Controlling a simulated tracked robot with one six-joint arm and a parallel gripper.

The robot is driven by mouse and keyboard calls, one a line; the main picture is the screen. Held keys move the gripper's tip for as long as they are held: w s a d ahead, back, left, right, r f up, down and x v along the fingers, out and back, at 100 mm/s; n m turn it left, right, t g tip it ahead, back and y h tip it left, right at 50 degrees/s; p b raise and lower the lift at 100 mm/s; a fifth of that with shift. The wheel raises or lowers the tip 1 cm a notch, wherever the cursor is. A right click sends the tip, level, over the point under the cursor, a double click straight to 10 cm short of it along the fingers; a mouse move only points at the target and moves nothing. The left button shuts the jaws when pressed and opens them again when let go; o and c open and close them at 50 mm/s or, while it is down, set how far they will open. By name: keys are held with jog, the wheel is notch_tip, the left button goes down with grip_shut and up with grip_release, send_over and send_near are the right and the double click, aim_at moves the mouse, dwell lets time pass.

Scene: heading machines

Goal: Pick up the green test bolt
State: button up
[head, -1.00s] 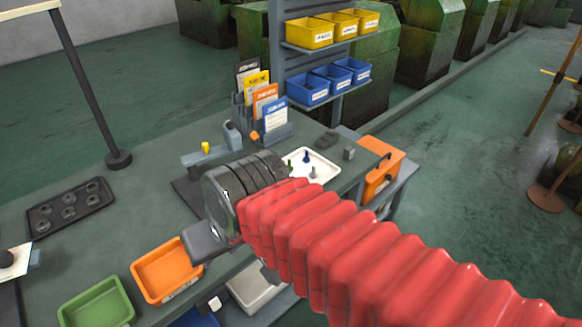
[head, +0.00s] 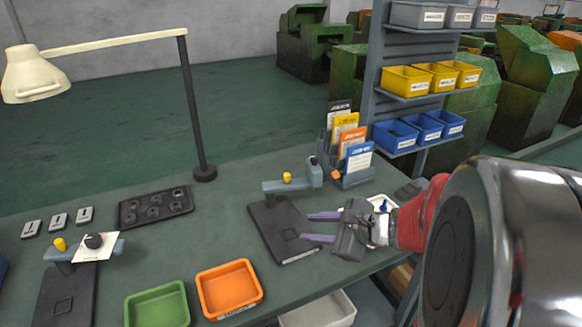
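A gauge stand (head: 270,220) is just left of my gripper. A card rack (head: 348,180) stands behind it. Orange (head: 259,290) and green (head: 130,312) bins are at the front edge. A lamp post (head: 191,110) rises at the back.

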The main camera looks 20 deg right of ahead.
jog(key=s+d+f+m+t+h, duration=0.1)
jog(key=d+f+m+h, duration=0.1)
jog(key=d+m, duration=0.2)
jog(key=s+d+f+m+t+h, duration=0.1)
jog(key=d+m, duration=0.4)
jog(key=d, duration=0.5)
jog(key=d+f+m+t+h, duration=0.1)
jog(key=d+m+h, duration=0.3)
jog(key=d, duration=0.4)
jog(key=shift+s+d+f+m, duration=0.1)
jog(key=shift+s+f+m, duration=0.25)
jog(key=shift+f, duration=0.45)
jog(key=shift+x, duration=4.3)
jog(key=shift+x, duration=2.6)
jog(key=shift+c, duration=0.2)
